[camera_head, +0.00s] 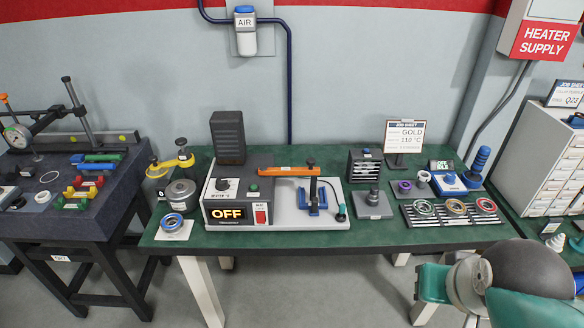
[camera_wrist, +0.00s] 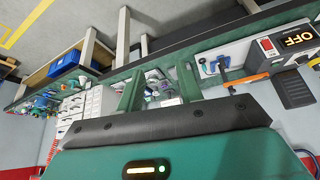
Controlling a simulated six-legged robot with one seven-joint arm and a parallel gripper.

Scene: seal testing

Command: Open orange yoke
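The orange yoke (camera_head: 285,171) is a flat bar lying level across the bench tester, from the grey box with the "OFF" display (camera_head: 228,213) to a dark upright post (camera_head: 311,180). A blue clamp-like fixture (camera_head: 312,202) stands beneath its right end on the white base plate. In the wrist view, which is turned over, the orange yoke (camera_wrist: 250,79) shows at the right, beyond my fingers. My gripper (camera_wrist: 159,88) has its two green fingers apart with nothing held between them. In the head view my arm is at the lower right, well away from the yoke.
A tall dark grey block (camera_head: 228,137) stands behind the tester box.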

